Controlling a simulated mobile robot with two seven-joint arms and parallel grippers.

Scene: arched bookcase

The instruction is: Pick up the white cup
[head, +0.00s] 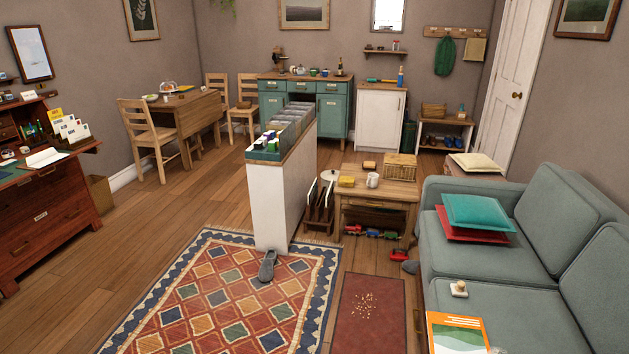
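A white cup (372,180) stands upright on the small wooden table (408,190) near the middle of the room, left of the sofa. It is beside a yellow block-like item (347,181) and in front of a wicker basket (400,167). A few small cups or pots, one whitish (300,71), stand on the teal cabinet (333,115) at the back; they are too small to tell apart. Neither of my grippers shows in the head view.
A white divider (282,205) stands left of the small table, with a wooden rack (319,205) between them. A grey sofa (535,245) is at the right. A grey shoe (267,265) lies on the patterned rug (215,300); crumbs (363,305) lie on the red mat (385,335).

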